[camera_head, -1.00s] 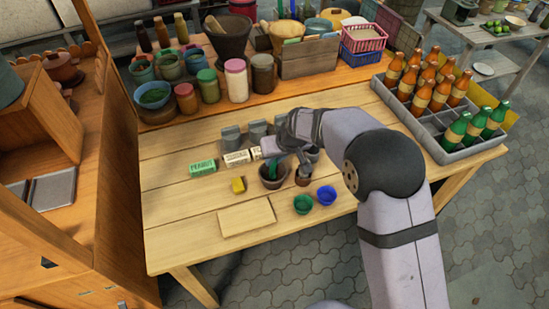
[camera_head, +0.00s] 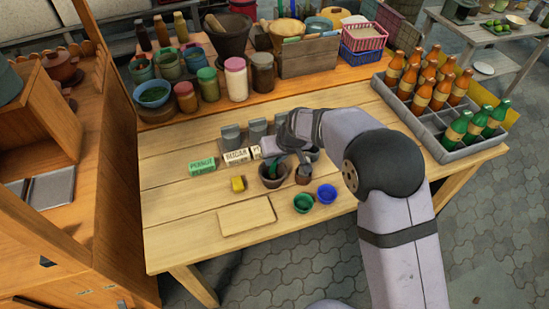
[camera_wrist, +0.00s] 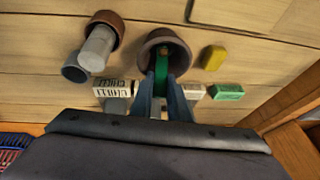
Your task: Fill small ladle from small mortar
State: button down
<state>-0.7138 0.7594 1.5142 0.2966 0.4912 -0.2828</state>
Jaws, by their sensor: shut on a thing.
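The small brown clay mortar (camera_head: 273,177) stands on the wooden table under my gripper. It also shows in the wrist view (camera_wrist: 188,50), where I look into its mouth. My gripper (camera_wrist: 161,85) is shut on the handle of a small green ladle (camera_wrist: 161,66). The ladle reaches over the mortar's near rim with its lower end inside. A small orange patch shows by that end; I cannot tell whether the ladle's bowl holds anything. In the head view my gripper (camera_head: 291,158) is above the mortar and partly hidden by my wrist.
Beside the mortar stands a brown cup (camera_wrist: 116,22) with a pale pestle-like piece (camera_wrist: 97,47). A green bowl (camera_head: 304,203), blue bowl (camera_head: 326,193), yellow block (camera_head: 238,184) and cutting board (camera_head: 246,216) lie nearby. Labelled blocks (camera_head: 202,165) and grey weights are behind.

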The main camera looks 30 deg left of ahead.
jog(key=shift+r, duration=0.1)
dwell(0.3)
jog(key=shift+r+p, duration=2.5)
jog(key=shift+r, duration=1)
